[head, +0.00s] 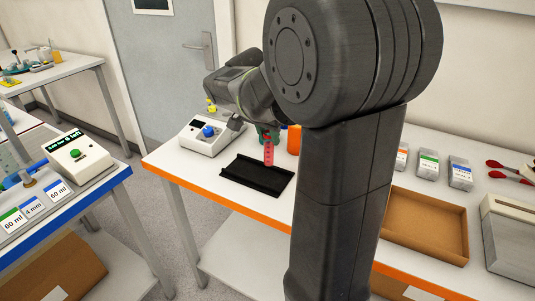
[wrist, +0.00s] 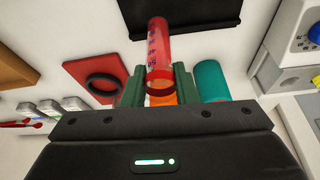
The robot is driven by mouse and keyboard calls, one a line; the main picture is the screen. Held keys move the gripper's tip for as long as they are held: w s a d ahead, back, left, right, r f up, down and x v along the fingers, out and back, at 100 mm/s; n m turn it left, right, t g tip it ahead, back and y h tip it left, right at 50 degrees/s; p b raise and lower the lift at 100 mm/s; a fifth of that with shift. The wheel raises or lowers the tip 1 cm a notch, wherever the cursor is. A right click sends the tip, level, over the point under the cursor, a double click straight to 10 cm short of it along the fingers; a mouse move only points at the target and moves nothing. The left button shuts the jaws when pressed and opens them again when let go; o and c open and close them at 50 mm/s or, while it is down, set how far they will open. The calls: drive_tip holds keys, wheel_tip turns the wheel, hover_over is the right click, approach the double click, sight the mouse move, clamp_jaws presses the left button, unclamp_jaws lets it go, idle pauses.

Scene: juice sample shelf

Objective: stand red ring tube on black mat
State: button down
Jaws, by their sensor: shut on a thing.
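My gripper (head: 267,133) is shut on a red tube (head: 269,153), its green fingers around the upper part. In the head view the tube hangs upright in front of or over the black mat (head: 258,178), near its right end. I cannot tell whether its lower end touches the mat. In the wrist view the red tube (wrist: 158,58) sticks out between the fingers (wrist: 158,88), with small dark marks along its side. The black mat (wrist: 200,10) shows at the top of that view, beyond the tube's far end.
A white device with a blue knob (head: 208,131) stands left of the mat. An orange object (head: 294,139) stands behind the tube. The wrist view shows a red pad with a black ring (wrist: 103,83) and a teal cylinder (wrist: 211,80). A cardboard tray (head: 425,248) lies right.

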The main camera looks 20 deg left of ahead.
sight(269, 150)
drive_tip(key=shift+f, duration=2.7)
drive_tip(key=c, duration=1.1)
unclamp_jaws()
drive_tip(key=shift+c, duration=0.2)
drive_tip(key=v, duration=1.2)
drive_tip(key=shift+r, duration=0.15)
